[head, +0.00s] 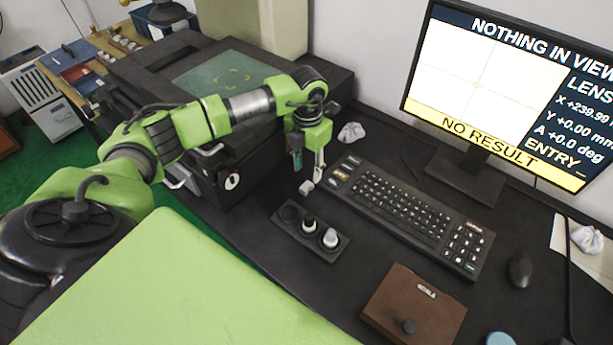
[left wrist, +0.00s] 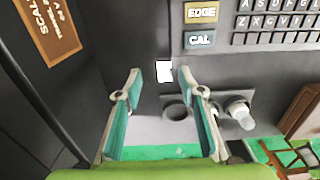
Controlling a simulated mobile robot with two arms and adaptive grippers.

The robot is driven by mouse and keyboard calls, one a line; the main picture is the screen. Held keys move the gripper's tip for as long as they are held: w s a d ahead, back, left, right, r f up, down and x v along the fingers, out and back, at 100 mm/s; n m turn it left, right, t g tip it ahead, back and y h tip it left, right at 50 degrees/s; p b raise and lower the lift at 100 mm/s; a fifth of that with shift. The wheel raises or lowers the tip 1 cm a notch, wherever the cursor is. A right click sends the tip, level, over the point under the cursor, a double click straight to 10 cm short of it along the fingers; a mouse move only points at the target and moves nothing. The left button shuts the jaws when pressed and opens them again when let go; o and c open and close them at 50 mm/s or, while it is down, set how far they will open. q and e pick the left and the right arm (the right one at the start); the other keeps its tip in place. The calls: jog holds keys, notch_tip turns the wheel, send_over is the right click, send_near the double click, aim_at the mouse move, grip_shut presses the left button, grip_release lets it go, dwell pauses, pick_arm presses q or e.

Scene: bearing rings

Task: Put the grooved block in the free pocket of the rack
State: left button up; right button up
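The grooved block (head: 306,187) is a small whitish piece on the dark desk, between the keyboard and the rack. It also shows in the left wrist view (left wrist: 164,71), just beyond the gap between my fingertips; its groove is too small to make out. The black rack (head: 318,250) has three pockets in a row. My right gripper is not in view.
A keyboard (head: 400,205) lies right of the block. A dark machine (head: 205,110) stands on the left. A monitor (head: 500,90) reads "NOTHING IN VIEW". A brown box (head: 413,305) and a mouse (head: 519,270) lie nearer the front.

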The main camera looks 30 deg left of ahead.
aim_at(309, 183)
pick_arm(q)
jog(key=f, duration=0.1)
jog(key=f+b, duration=0.2)
jog(key=f, duration=0.1)
jog(key=shift+s+d, duration=0.15)
jog(key=shift+d, duration=0.2)
jog(key=shift+f+b, duration=0.45)
jog(key=shift+b, duration=0.05)
jog(key=shift+r, duration=0.1)
grip_shut()
